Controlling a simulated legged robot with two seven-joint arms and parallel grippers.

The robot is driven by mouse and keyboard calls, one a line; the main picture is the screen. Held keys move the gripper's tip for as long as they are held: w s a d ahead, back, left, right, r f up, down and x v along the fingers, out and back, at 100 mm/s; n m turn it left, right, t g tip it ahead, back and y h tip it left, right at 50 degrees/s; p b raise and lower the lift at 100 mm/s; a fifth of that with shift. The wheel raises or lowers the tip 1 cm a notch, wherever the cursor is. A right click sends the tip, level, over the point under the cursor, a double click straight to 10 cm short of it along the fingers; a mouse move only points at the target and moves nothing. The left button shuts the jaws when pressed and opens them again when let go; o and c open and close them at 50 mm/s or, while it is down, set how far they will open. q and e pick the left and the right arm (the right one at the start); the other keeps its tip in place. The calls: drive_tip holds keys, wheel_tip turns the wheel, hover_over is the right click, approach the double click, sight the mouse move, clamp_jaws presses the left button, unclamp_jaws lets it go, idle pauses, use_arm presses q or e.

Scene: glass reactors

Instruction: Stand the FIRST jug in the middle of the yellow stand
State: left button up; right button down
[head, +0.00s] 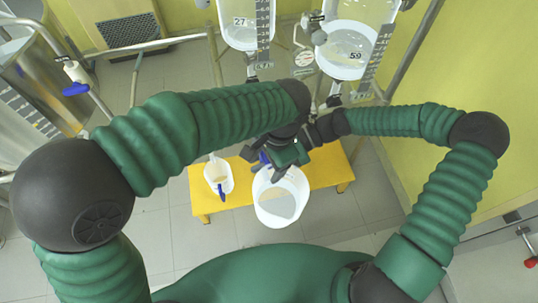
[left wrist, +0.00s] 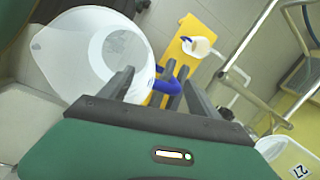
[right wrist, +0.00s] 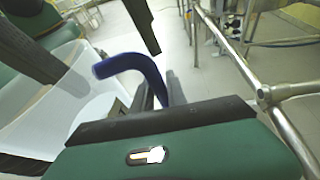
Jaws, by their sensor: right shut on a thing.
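A large white jug (head: 283,208) with a blue handle is in front of me, overlapping the front edge of the yellow stand (head: 320,168) in the head view. My right gripper (right wrist: 157,82) is shut on its blue handle (right wrist: 128,65). My left gripper (left wrist: 152,82) is open, its fingers apart beside the handle and the jug wall (left wrist: 65,60). Both gripper tips are largely hidden by my arms in the head view. A smaller white jug (head: 211,172) with a blue handle stands on the left part of the stand. I cannot tell which is called FIRST.
Two glass reactors, marked 27 (head: 240,35) and 59 (head: 345,55), hang behind the stand, with a gauge (head: 303,58) between them. Metal frame tubes (head: 215,60) stand around. Steel vessels (head: 25,75) are at the left. Tiled floor (head: 165,235) is clear at the left.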

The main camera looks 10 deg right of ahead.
use_arm(q)
drive_tip(key=c, duration=0.3)
drive_tip(key=shift+s+d, duration=0.2)
clamp_jaws()
use_arm(e)
drive_tip(key=shift+w+r, duration=0.1)
drive_tip(key=c, duration=1.4)
unclamp_jaws()
drive_tip(key=shift+o, duration=1)
use_arm(q)
drive_tip(key=shift+w+a, duration=0.1)
